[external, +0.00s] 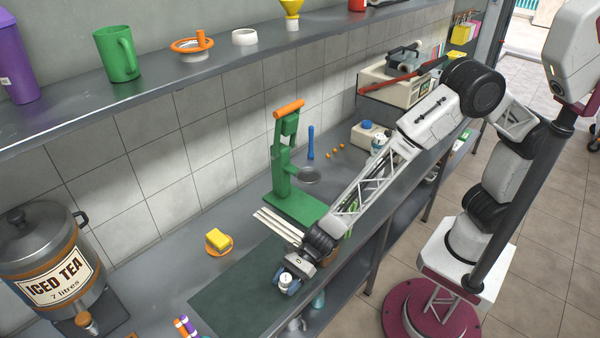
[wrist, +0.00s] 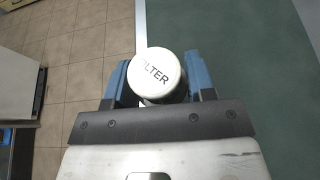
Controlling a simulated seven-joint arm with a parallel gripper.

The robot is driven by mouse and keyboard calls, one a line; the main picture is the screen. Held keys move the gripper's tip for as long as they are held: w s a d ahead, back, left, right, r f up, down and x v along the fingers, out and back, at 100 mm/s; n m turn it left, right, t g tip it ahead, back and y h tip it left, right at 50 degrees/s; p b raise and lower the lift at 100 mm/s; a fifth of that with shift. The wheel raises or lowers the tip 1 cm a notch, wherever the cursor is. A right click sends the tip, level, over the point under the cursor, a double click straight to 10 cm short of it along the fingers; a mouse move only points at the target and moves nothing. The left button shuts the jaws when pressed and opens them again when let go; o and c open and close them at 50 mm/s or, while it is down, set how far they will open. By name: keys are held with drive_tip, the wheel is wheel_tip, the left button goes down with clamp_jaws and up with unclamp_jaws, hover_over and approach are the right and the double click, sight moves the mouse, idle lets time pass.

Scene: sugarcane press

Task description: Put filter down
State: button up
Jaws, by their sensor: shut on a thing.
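The filter (wrist: 157,72) is a small round piece with a white top lettered "FILTER" in the wrist view. My gripper (wrist: 158,82) has its two blue fingers shut on it, one at each side. In the external view the filter (external: 285,280) shows as a small white piece in my gripper (external: 288,284), near the front edge of the counter by the dark green mat (external: 225,295). I cannot tell whether the filter touches a surface below it.
The green press (external: 287,170) with an orange handle stands behind, with pale sticks (external: 278,226) in front of its base. A yellow sponge (external: 217,239) on an orange dish and an iced tea dispenser (external: 45,260) stand left. Much of the mat is bare.

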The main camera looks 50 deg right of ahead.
hover_over(253, 307)
drive_tip(key=shift+f, duration=0.55)
drive_tip(key=shift+f, duration=1.7)
drive_tip(key=shift+f, duration=0.2)
drive_tip(key=o, duration=0.9)
drive_tip(key=shift+r, duration=0.2)
